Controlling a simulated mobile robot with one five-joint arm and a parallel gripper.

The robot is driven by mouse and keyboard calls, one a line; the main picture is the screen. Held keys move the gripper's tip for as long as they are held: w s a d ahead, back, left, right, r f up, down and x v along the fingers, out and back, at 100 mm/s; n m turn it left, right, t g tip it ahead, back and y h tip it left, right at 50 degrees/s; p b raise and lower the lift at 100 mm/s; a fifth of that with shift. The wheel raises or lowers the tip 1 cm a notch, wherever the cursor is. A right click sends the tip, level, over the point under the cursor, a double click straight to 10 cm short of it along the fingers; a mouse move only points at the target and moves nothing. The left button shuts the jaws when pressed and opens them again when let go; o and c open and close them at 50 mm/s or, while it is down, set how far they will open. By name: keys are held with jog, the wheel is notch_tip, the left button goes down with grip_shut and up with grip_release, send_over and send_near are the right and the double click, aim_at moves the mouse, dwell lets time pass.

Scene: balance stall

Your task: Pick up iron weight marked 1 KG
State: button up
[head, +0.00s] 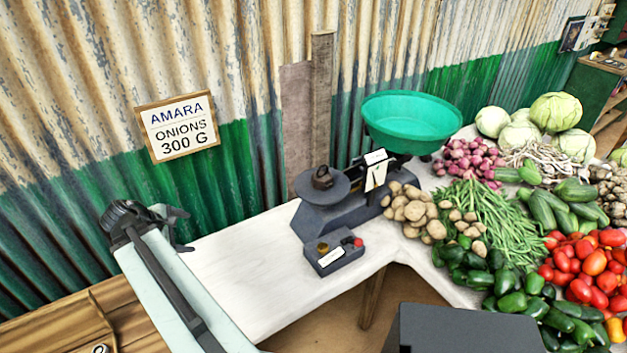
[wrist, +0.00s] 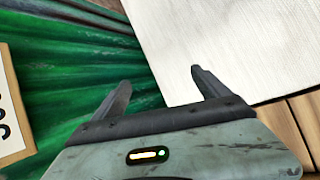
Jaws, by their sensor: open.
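A dark iron weight (head: 322,177) with a knob-like top sits on the round left plate (head: 340,187) of the balance scale in the head view. Its marking is too small to read. A tray of small weights (head: 334,256) stands in front of the scale, with a brass piece and a red piece in it. My gripper (head: 184,230) is at the left end of the white table, well left of the scale and apart from the weight. In the wrist view my gripper (wrist: 160,82) is open, with nothing between its fingers. No weight shows there.
The white table (head: 235,265) is bare between my gripper and the scale. A green pan (head: 411,118) is on the scale's right side. Vegetables fill the right. The corrugated wall (head: 230,70) with a price sign (head: 178,127) stands close behind. A wooden surface (head: 105,315) lies at lower left.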

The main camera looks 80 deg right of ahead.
jog(key=s+d+r+n+g+h, duration=0.1)
jog(key=s+d+r+g, duration=0.1)
jog(key=s+d, duration=0.55)
jog(key=s+d+r+n+g+h, duration=0.1)
jog(key=s+d+r+g, duration=0.1)
jog(key=s+d, duration=0.6)
jog(key=n+g+h+b, duration=0.1)
jog(key=n+g, duration=0.2)
send_near(316, 176)
jog(key=x, duration=0.4)
jog(key=shift+s+r, duration=0.15)
jog(key=shift+s, duration=0.25)
jog(key=b+x, duration=0.1)
jog(key=x, duration=0.1)
jog(key=shift+s+d, duration=0.15)
jog(key=shift+d, duration=0.05)
jog(key=b+x, duration=0.2)
jog(key=x, duration=0.3)
jog(key=shift+s, duration=0.15)
jog(key=shift+c, duration=0.4)
grip_shut()
